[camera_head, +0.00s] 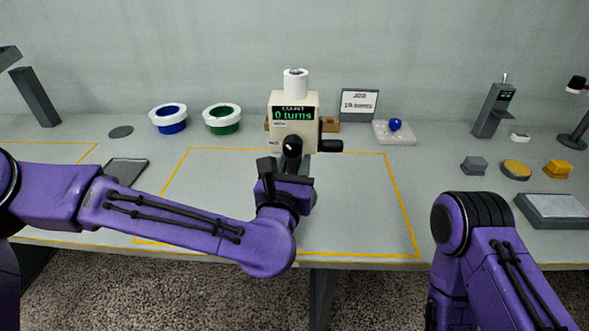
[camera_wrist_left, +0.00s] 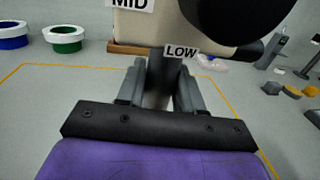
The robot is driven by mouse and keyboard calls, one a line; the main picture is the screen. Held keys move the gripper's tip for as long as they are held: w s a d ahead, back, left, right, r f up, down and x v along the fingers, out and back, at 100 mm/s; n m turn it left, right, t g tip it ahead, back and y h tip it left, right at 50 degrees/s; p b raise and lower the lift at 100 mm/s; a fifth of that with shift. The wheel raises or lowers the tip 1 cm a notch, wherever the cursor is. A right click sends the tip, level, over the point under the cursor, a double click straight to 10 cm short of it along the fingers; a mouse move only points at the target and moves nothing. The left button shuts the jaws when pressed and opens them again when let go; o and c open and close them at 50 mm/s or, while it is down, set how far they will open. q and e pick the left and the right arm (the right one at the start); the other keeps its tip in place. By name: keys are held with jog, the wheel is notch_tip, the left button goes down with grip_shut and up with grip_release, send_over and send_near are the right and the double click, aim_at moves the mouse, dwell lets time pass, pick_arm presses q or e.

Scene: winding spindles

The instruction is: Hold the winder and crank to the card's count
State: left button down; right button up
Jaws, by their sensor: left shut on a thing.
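The cream winder (camera_head: 294,128) stands at the middle back of the table, with a white spool on top. Its green display reads 0 turns. A black knob (camera_head: 292,148) sticks out of its front, and a black handle (camera_head: 331,146) shows on its right side; I cannot tell which is the crank. My left gripper (camera_head: 291,165) is shut on the winder's dark post below the body; the post shows between the fingers in the left wrist view (camera_wrist_left: 164,76). The job card (camera_head: 359,102) stands behind to the right, its number too blurred to read. My right gripper is not visible.
Blue (camera_head: 169,119) and green (camera_head: 222,119) white-rimmed bowls stand left of the winder. A pale tray (camera_head: 395,139) with a blue object is to the right. Grey and yellow pieces lie farther right. The yellow-outlined area (camera_head: 350,205) is clear right of my left arm.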

pick_arm(q)
jog(key=w+f+b, duration=0.4)
jog(key=w+f, duration=0.1)
jog(key=w, duration=0.2)
jog(key=shift+f, duration=0.35)
jog(key=shift+f+b, duration=0.75)
jog(key=shift+b, duration=0.25)
dwell(0.6)
dwell(0.4)
